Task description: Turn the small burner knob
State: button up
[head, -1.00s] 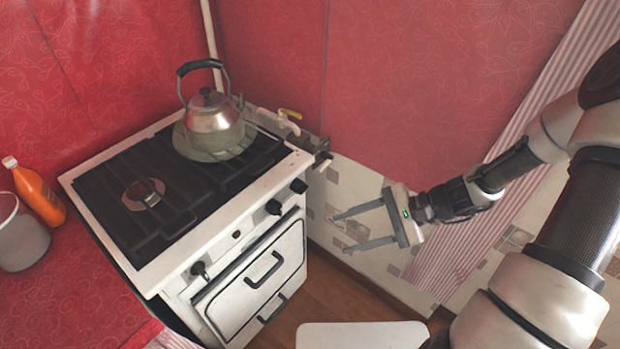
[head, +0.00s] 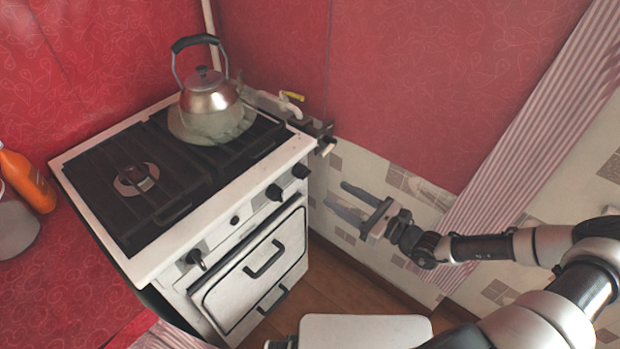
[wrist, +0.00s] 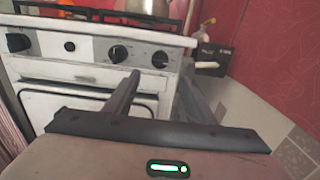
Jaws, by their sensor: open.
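The white stove (head: 150,275) has a row of dark knobs on its front panel: a left knob (head: 196,259), a middle knob (head: 275,192) and a right knob (head: 301,171). A smaller round button (head: 235,220) sits between the left and middle knobs. Which knob serves the small burner cannot be told. In the wrist view the left knob (wrist: 18,42), middle knob (wrist: 118,54) and right knob (wrist: 160,59) all show. My gripper (head: 338,197) is open and empty, right of the stove, its fingers pointing toward the panel's right end. It touches no knob.
A metal kettle (head: 209,95) stands on the back burner. A yellow-handled tap (head: 291,98) and pipe are at the stove's right rear corner. An orange bottle (head: 27,182) is at far left. The oven door handle (head: 265,260) sticks out below the knobs.

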aim_at(302, 172)
jog(key=x, duration=1.1)
jog(key=shift+a+b, duration=0.2)
jog(key=shift+b, duration=0.2)
jog(key=shift+w, duration=0.15)
jog(key=c, duration=1)
jog(key=shift+c, duration=0.2)
